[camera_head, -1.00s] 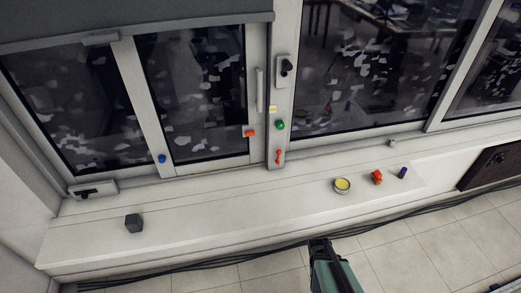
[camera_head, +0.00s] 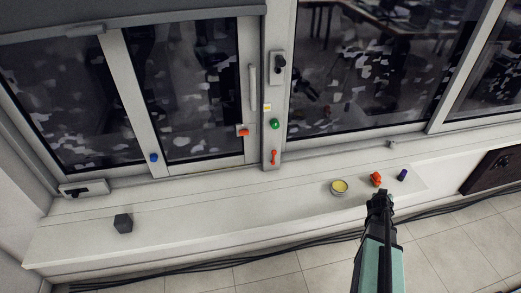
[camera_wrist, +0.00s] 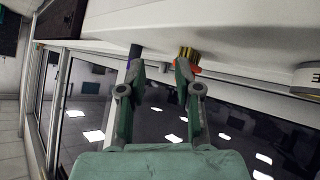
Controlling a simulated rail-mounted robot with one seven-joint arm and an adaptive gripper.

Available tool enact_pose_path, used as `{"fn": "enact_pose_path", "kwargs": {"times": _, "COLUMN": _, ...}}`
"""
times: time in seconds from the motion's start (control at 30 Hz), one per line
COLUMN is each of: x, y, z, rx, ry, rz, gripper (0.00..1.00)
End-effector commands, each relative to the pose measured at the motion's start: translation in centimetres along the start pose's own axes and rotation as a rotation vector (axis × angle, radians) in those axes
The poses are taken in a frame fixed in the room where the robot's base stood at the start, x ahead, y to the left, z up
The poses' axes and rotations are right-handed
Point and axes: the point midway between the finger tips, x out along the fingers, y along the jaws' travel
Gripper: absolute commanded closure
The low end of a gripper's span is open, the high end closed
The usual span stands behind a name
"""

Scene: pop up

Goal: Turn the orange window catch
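On the window there are two orange parts. A small orange block (camera_head: 243,132) sits low on the sliding sash's right edge, and a slim orange lever (camera_head: 273,157) stands roughly upright low on the centre post, below a green knob (camera_head: 275,124). I cannot tell which is the catch. My gripper (camera_head: 380,196) is well to the right of both, at the sill's front edge. Its fingers are apart and empty in the wrist view (camera_wrist: 160,72). There, an orange object (camera_wrist: 195,69) with a yellow-and-black striped part shows behind the right finger.
The sill (camera_head: 230,205) carries a dark cube (camera_head: 123,223), a bowl with yellow contents (camera_head: 339,187), an orange-red object (camera_head: 376,179) and a purple cylinder (camera_head: 402,174). A blue knob (camera_head: 154,157) and a black handle (camera_head: 279,64) are on the frames. The sill's middle is clear.

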Motion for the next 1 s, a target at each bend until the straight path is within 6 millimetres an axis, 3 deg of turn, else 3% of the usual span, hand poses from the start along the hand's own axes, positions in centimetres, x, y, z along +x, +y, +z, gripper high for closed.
{"fn": "enact_pose_path", "kwargs": {"times": 0.03, "x": 0.0, "y": -0.9, "z": -1.1, "rx": 0.021, "ry": 0.031, "rz": -0.017, "gripper": 0.67}}
{"fn": "enact_pose_path", "kwargs": {"times": 0.27, "x": -1.3, "y": -7.2, "z": -4.1, "rx": 0.163, "ry": 0.101, "rz": -0.133, "gripper": 0.67}}
{"fn": "enact_pose_path", "kwargs": {"times": 0.47, "x": -3.7, "y": -14.9, "z": -7.3, "rx": 0.335, "ry": 0.162, "rz": -0.281, "gripper": 0.67}}
{"fn": "enact_pose_path", "kwargs": {"times": 0.67, "x": -9.3, "y": -26.1, "z": -11.3, "rx": 0.617, "ry": 0.207, "rz": -0.524, "gripper": 0.67}}
{"fn": "enact_pose_path", "kwargs": {"times": 0.8, "x": -14.6, "y": -33.5, "z": -13.5, "rx": 0.837, "ry": 0.198, "rz": -0.708, "gripper": 0.67}}
{"fn": "enact_pose_path", "kwargs": {"times": 1.0, "x": -22.9, "y": -42.2, "z": -15.3, "rx": 1.144, "ry": 0.119, "rz": -0.946, "gripper": 0.67}}
